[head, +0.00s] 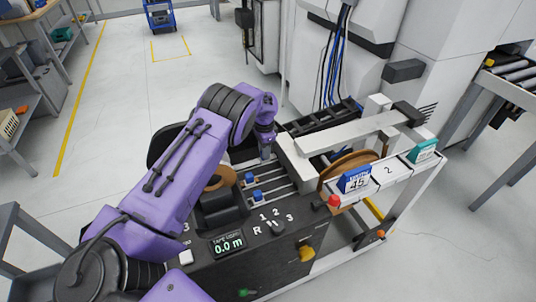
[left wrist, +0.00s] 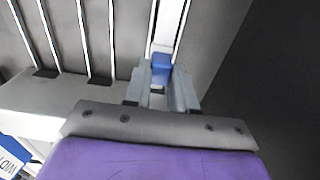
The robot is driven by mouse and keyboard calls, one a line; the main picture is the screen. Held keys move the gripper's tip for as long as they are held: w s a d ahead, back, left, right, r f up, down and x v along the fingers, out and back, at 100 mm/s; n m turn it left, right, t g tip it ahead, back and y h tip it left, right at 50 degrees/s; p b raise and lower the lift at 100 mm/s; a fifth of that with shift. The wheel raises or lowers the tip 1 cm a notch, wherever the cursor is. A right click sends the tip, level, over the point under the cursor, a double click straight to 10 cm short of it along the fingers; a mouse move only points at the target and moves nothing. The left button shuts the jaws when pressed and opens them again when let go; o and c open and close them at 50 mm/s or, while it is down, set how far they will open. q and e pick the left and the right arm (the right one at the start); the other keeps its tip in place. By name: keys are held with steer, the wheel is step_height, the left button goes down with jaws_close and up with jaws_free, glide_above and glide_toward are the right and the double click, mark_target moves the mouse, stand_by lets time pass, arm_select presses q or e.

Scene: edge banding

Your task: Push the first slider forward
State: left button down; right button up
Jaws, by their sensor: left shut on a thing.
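My left gripper (head: 265,153) reaches down over the far end of the slider rails on the dark machine. In the left wrist view its fingers (left wrist: 161,90) are shut on a blue slider knob (left wrist: 161,68) that sits on a light rail (left wrist: 167,28). In the head view the arm hides that knob. Two other blue slider knobs, a farther one (head: 249,178) and a nearer one (head: 257,195), sit on neighbouring rails, apart from the gripper. My right gripper is in neither view.
The machine panel has a display (head: 228,243) reading 0.0 m, a yellow knob (head: 306,253) and a red button (head: 333,201). A brown roll (head: 221,178) sits left of the rails. A white beam (head: 350,133) stands right of the gripper. A blue box (head: 355,180) rests on the white side shelf.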

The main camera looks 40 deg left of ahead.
arm_select(q)
steer(key=shift+w+d, duration=0.1)
steer(key=c, duration=1)
jaws_free()
steer(key=shift+o, duration=0.4)
steer(key=shift+w, duration=0.15)
step_height(320, 180, up, 10)
steer(key=b, duration=0.2)
steer(key=shift+r, duration=0.2)
